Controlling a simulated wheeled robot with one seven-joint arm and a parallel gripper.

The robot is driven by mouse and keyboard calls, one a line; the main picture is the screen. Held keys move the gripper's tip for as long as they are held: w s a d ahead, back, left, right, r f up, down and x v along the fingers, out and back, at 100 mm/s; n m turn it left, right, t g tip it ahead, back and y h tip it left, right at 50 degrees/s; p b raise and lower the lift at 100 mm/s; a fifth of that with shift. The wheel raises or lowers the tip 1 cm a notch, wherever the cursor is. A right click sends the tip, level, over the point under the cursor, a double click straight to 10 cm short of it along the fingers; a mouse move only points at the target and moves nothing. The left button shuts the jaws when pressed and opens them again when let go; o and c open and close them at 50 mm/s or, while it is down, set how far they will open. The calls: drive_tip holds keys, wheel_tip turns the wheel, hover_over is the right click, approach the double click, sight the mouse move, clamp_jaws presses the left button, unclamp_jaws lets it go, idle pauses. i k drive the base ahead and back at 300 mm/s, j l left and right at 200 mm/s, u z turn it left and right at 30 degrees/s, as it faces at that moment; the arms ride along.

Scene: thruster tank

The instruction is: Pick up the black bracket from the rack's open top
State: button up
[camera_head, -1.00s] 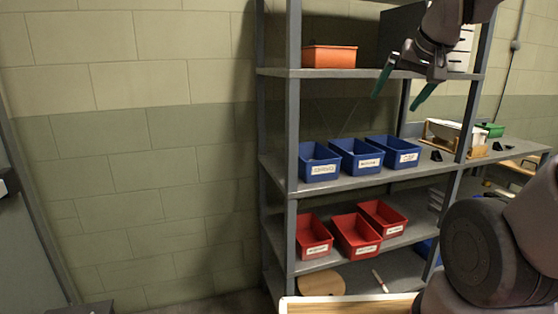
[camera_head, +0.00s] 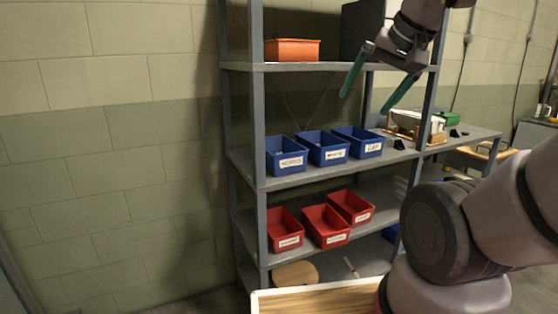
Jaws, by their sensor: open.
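My gripper (camera_head: 366,100) is open and empty, its two green fingers spread and pointing down in front of the gap below the upper shelf. Two small black pieces show on the middle shelf level: one (camera_head: 399,145) to the right of the blue bins and one (camera_head: 454,133) further right. Either could be a bracket; they are too small to tell. Between them, further back, a wooden frame (camera_head: 412,137) stands around a white box-like thing (camera_head: 418,121). Nothing clearly readable as a bracket lies on its top. The gripper is above and to the left of these, apart from them.
The grey shelving (camera_head: 257,110) holds an orange bin (camera_head: 292,50) up high, several blue bins (camera_head: 322,147) in the middle and several red bins (camera_head: 326,225) below. A green bin (camera_head: 447,118) sits further back. A wooden-topped surface (camera_head: 320,302) is in front. My arm covers the lower right.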

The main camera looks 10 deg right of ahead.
sight(453, 134)
drive_tip(key=z, duration=1.3)
drive_tip(key=i+l+z, duration=0.1)
drive_tip(key=i+l, duration=0.2)
drive_tip(key=i, duration=0.5)
drive_tip(key=i+l, duration=0.25)
drive_tip(key=i, duration=0.6)
drive_tip(key=i+l+z, duration=0.15)
drive_tip(key=i, duration=0.7)
drive_tip(key=i+l+z, duration=0.1)
drive_tip(key=i+l, duration=0.15)
drive_tip(key=i, duration=0.6)
